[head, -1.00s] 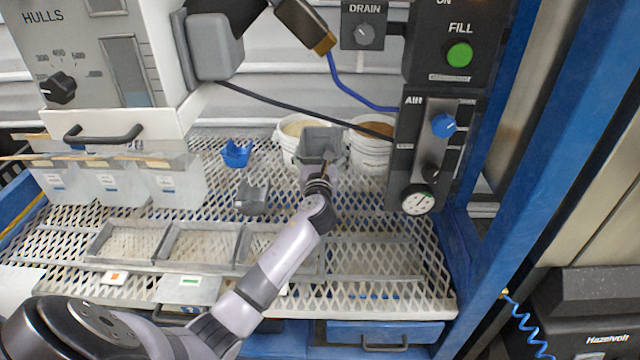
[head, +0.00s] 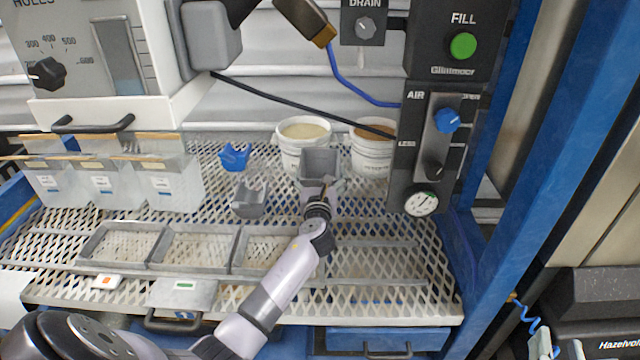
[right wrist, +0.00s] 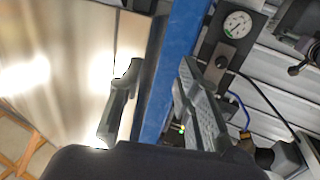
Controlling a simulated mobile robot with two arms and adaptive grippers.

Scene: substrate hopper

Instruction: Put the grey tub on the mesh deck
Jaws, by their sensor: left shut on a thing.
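The grey tub (head: 319,160) is a small, square, open-topped container in the head view, in front of the white buckets. My left gripper (head: 318,186) is shut on its near side. The tub looks roughly upright, and its base is partly hidden by my gripper. I cannot tell whether it touches the mesh deck (head: 385,262), a pale diamond-mesh shelf below and around it. My right gripper (right wrist: 158,88) is open and empty in the right wrist view, away from the tub.
Two white buckets (head: 304,150) stand behind the tub. A blue scoop (head: 235,156) and a grey scoop (head: 250,198) lie to its left. Empty framed trays (head: 150,250) line the front. The air panel (head: 440,150) stands right; open mesh lies front right.

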